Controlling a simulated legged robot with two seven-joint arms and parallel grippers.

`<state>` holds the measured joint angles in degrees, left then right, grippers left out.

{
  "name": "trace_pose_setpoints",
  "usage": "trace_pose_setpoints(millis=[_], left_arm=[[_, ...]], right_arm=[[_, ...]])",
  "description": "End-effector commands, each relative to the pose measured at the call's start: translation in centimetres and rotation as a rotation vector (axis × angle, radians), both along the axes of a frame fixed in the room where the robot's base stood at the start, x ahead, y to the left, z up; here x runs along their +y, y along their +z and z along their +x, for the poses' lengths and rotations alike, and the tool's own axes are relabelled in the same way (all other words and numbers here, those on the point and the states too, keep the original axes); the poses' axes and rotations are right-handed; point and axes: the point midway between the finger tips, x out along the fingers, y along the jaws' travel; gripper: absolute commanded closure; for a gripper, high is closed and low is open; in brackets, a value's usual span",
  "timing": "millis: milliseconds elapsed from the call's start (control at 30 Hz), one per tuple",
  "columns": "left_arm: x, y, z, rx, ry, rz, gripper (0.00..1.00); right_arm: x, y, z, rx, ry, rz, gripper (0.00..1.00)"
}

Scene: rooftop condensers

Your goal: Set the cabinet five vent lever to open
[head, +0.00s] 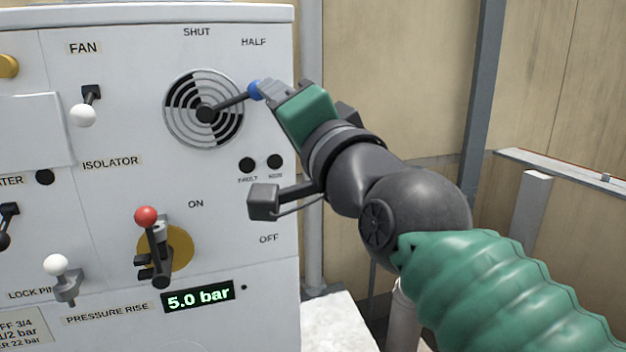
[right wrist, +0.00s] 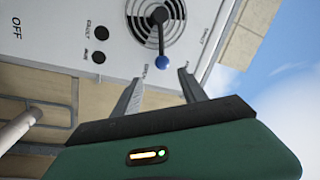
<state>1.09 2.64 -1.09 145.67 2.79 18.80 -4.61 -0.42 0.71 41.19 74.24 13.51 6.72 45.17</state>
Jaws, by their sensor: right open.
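The vent lever (head: 231,101) is a black arm on a round striped vent dial (head: 185,92) on the white cabinet (head: 110,185). Its blue knob (head: 254,90) points right and slightly up, below the HALF label. SHUT is printed above the dial; no OPEN label is readable. My right gripper (head: 268,91) is at the knob from the right. In the right wrist view my right gripper (right wrist: 161,80) is open, and the blue knob (right wrist: 163,62) shows between and just beyond its fingertips, with no visible grip. My left gripper is not in view.
A white-knobbed fan switch (head: 84,112), a red-knobbed isolator handle (head: 148,220) and a white lock-pin knob (head: 56,265) stick out of the panel. A pressure display (head: 198,297) reads 5.0 bar. A grey pipe (head: 312,150) runs beside the cabinet.

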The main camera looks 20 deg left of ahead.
Motion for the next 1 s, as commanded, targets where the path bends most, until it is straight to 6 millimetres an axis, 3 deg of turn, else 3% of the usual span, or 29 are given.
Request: trace_pose_setpoints(millis=[33,233,400,767,867,967,1000], left_arm=[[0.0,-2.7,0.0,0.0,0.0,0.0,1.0],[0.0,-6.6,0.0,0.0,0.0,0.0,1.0],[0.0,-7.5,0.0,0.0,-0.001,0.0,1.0],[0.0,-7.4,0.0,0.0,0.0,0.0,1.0],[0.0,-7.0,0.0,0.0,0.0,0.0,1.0],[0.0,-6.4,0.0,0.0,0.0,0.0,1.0],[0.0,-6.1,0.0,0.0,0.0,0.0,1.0]], right_arm=[[-0.7,-1.4,-0.7,-0.006,-0.005,0.001,0.5],[-3.2,-1.6,-3.9,-0.005,-0.002,0.001,0.5],[-4.7,-1.2,-5.6,-0.002,0.0,0.002,0.5],[-5.0,-1.2,-5.5,0.002,-0.003,-0.002,0.5],[-5.6,-3.2,-3.6,0.026,-0.034,-0.048,0.5],[-7.3,-8.4,0.5,0.083,-0.104,-0.158,0.5],[-8.4,-11.3,2.3,0.114,-0.137,-0.219,0.5]])
